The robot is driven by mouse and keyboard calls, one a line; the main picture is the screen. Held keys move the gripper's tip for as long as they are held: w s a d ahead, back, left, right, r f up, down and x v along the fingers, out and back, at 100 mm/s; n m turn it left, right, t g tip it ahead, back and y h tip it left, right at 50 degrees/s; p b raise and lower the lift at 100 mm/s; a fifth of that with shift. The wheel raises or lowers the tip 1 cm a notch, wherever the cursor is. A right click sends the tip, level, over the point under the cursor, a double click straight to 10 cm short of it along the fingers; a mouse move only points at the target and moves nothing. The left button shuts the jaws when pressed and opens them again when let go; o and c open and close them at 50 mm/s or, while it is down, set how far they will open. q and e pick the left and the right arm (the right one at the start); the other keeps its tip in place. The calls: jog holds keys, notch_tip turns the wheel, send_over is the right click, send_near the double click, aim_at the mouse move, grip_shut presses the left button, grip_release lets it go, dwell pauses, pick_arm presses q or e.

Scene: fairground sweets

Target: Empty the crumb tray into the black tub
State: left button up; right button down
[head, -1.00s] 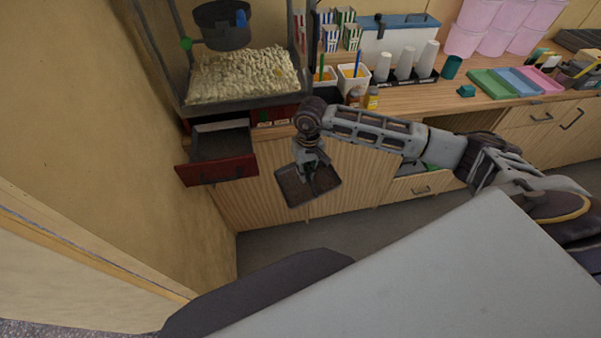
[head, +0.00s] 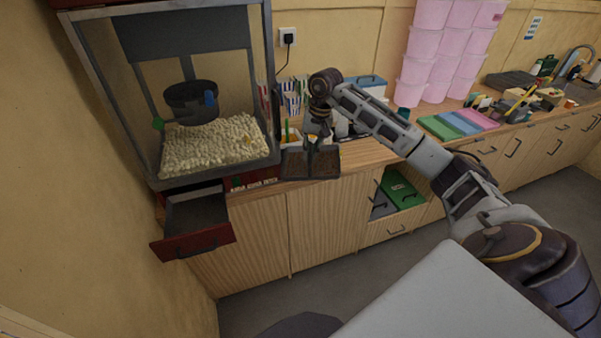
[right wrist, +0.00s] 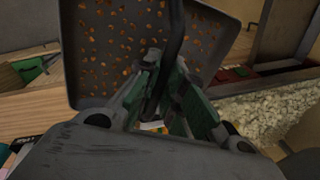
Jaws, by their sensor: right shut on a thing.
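The crumb tray (head: 295,164) is dark and shallow, with a dark bar across its middle. It is at about counter height, in front of the counter's front edge beside the popcorn machine. Orange-brown crumbs lie on it, clearest in the right wrist view (right wrist: 93,60). My right gripper (head: 318,140) is shut on the bar; its green-sided fingers (right wrist: 158,95) show close against it. I cannot make out the black tub for certain; the tray and gripper cover part of the counter. My left gripper is out of view.
The popcorn machine (head: 215,146) stands left, its red-fronted drawer (head: 196,242) pulled out below. White cups with straws and striped boxes (head: 290,97) stand behind the tray. Coloured trays (head: 458,123) lie right.

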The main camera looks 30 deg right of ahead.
jog(key=r+m, duration=0.1)
jog(key=d+r+m, duration=0.1)
jog(key=d+r, duration=0.1)
jog(key=shift+w+d+r+m+t, duration=0.15)
jog(key=shift+w+m+t, duration=0.15)
jog(key=shift+m, duration=0.1)
jog(key=m, duration=0.2)
jog(key=d+r+m+h, duration=0.1)
jog(key=m, duration=0.2)
jog(key=s+m+t, duration=0.1)
jog(key=m, duration=0.2)
jog(key=shift+d+r, duration=0.15)
jog(key=shift+d, duration=0.1)
jog(key=shift+m+h, duration=0.5)
jog(key=shift+m, duration=0.6)
jog(key=shift+w+t, duration=0.1)
jog(key=shift+t, duration=0.2)
